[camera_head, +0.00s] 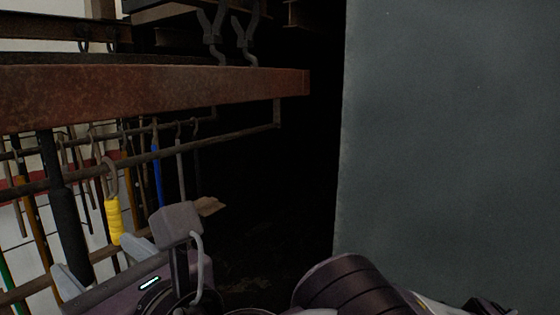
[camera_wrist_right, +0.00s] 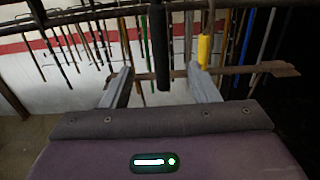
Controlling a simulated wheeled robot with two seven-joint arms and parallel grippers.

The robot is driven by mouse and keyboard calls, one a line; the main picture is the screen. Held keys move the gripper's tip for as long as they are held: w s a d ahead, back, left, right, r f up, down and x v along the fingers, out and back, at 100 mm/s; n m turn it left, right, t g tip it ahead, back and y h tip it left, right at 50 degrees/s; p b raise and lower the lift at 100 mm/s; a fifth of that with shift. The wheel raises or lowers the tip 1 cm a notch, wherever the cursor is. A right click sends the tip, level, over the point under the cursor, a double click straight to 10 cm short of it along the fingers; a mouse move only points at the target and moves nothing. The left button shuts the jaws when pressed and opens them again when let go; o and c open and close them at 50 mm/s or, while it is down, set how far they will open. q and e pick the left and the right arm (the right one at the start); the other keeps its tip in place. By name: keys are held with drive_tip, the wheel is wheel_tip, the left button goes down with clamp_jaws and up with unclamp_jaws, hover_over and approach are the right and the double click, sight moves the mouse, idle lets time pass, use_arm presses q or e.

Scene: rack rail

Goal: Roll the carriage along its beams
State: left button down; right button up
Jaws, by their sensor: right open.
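A rusty red-brown beam (camera_head: 150,95) runs across the upper left in the head view. Dark metal rails with hanging tools run beneath it. I cannot tell for certain which part is the carriage. A thick black upright bar (camera_head: 65,205) hangs below the beam; it also shows in the right wrist view (camera_wrist_right: 159,45). My right gripper (camera_head: 105,262) is open, and its two grey fingers also show in the right wrist view (camera_wrist_right: 161,85). The bar's lower end appears between or just beyond the fingertips; contact cannot be told. My left gripper is not in view.
A yellow-handled tool (camera_head: 114,218) hangs close to my right gripper's right finger. A blue-handled tool (camera_head: 157,168) and several others hang behind. A large grey panel (camera_head: 450,140) fills the right side. The space between is dark.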

sight(74, 238)
drive_tip(key=b+x, duration=0.3)
drive_tip(key=x, duration=0.4)
drive_tip(key=shift+f, duration=0.2)
drive_tip(key=shift+r+p, duration=0.15)
drive_tip(key=shift+p, duration=0.15)
drive_tip(key=shift+w+a+b, duration=0.2)
drive_tip(key=shift+a+b, duration=0.05)
drive_tip(key=shift+b, duration=0.15)
drive_tip(key=shift+b+x, duration=0.4)
drive_tip(key=shift+x, duration=0.5)
drive_tip(key=shift+c, duration=0.3)
clamp_jaws()
